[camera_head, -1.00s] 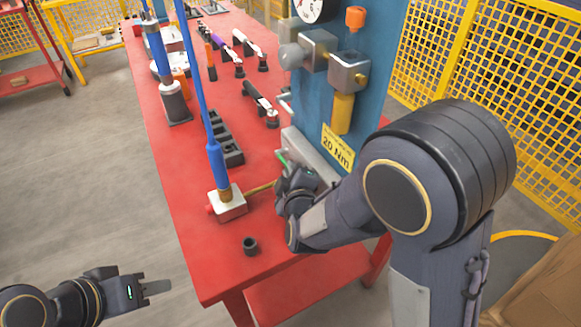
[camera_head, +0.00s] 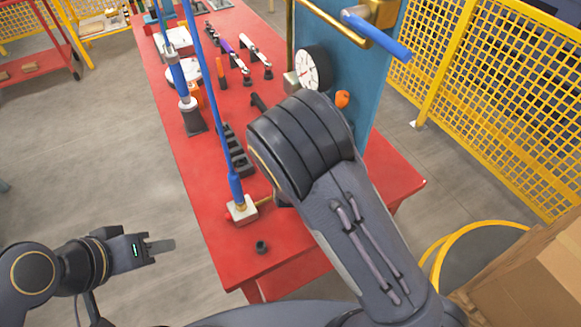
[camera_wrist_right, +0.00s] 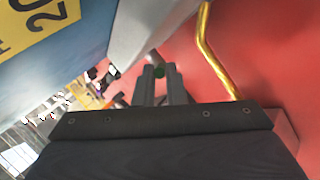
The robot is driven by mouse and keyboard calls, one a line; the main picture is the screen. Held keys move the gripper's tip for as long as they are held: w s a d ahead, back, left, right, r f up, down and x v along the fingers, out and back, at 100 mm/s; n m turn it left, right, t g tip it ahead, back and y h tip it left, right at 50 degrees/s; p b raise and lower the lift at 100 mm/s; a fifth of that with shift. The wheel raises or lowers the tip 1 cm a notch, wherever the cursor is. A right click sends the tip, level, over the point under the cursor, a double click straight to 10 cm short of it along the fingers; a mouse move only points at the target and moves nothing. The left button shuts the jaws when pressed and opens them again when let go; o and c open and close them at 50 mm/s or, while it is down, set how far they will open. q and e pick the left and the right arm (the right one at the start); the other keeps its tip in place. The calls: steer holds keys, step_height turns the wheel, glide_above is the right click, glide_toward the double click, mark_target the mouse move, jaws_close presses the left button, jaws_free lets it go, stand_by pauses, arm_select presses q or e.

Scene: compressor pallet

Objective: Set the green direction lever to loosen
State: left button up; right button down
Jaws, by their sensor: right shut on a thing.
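The green lever tip (camera_wrist_right: 171,70) shows at the far ends of my right gripper's fingers (camera_wrist_right: 161,76) in the right wrist view, beside a short grey rod coming from a grey block (camera_wrist_right: 150,30). My right gripper is shut on the lever. In the head view my right arm hides the lever and nearly all of this gripper, so the lever's setting cannot be read. My left gripper (camera_head: 160,246) is away from the bench, over the floor at lower left, with nothing visible in it; its finger gap is unclear.
The red bench (camera_head: 225,270) carries a blue panel (camera_head: 360,90) with a gauge (camera_head: 313,69). A white block with a blue rod (camera_head: 243,208) and a brass pipe (camera_wrist_right: 212,50) are close to my right gripper. A black socket (camera_head: 262,247) stands near the front edge. Yellow fencing (camera_head: 490,80) is at right.

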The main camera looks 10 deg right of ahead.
stand_by(0.3)
steer(key=c, duration=1.5)
jaws_free()
steer(key=shift+r, duration=0.15)
steer(key=v, duration=0.7)
steer(key=shift+s+r, duration=0.2)
